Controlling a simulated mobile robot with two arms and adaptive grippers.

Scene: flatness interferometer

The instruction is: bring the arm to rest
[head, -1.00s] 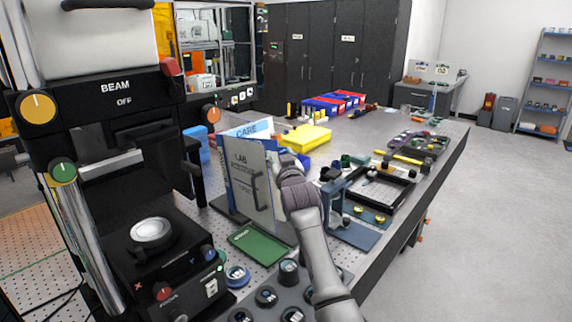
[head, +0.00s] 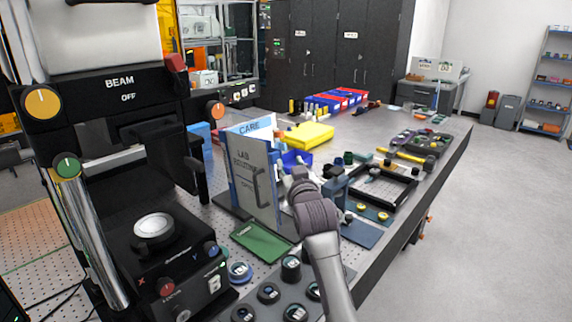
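My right arm comes in from the bottom and reaches forward over the bench. My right gripper (head: 299,174) is at its far end, pointing away from me, and its fingers are too small and hidden behind the wrist to tell open from shut. It appears just right of the upright grey lab book or panel (head: 246,190) with a dark handle; I cannot tell if they touch. I see nothing clearly held. My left arm is not in view.
The black instrument (head: 153,262) marked BEAM OFF fills the left. A green tray (head: 262,243) and several round dark parts (head: 268,293) lie near the arm. A blue stand (head: 336,190) and black frame (head: 398,200) are to its right. The floor at right is clear.

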